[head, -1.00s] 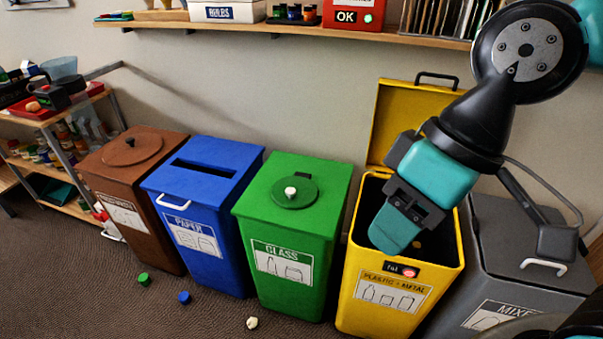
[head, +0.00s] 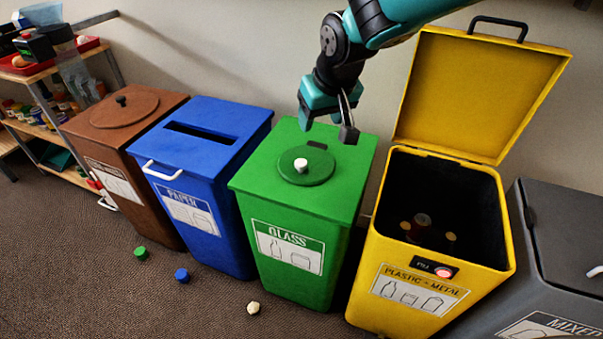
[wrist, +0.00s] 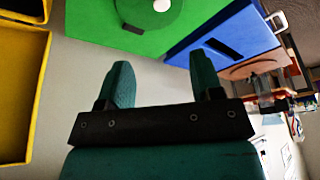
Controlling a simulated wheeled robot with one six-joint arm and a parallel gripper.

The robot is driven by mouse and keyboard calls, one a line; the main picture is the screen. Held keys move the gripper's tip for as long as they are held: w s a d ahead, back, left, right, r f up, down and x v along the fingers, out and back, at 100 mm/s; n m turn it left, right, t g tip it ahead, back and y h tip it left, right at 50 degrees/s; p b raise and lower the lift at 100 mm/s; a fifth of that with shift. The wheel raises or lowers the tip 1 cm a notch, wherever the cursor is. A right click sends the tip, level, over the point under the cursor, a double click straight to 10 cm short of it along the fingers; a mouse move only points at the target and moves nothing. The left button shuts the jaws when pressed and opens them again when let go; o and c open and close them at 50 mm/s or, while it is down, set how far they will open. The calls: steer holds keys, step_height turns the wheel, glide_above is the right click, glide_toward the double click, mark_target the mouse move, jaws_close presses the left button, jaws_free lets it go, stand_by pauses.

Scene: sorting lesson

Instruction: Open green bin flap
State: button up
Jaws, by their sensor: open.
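The green bin (head: 290,215), labelled GLASS, stands between the blue and yellow bins. Its round green flap (head: 306,172) lies flat and closed on the lid, with a white knob (head: 300,165) near its middle and a dark hinge at its back edge. My gripper (head: 328,122) is above the back part of the green lid, apart from the flap and the knob. In the wrist view, my gripper (wrist: 165,82) has its two teal fingers spread with nothing between them. The green bin's lid (wrist: 90,25) and the white knob (wrist: 162,5) show beyond them at the top.
The yellow bin (head: 415,270) on the right has its lid (head: 480,90) raised and a few items inside. The blue bin (head: 205,190), brown bin (head: 125,165) and grey bin (head: 560,250) stand in the row. Small caps lie on the floor in front.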

mark_target(301, 162)
steer(key=x, duration=1.3)
steer(key=w+x, duration=0.1)
steer(key=x, duration=0.5)
steer(key=shift+a+b, duration=0.4)
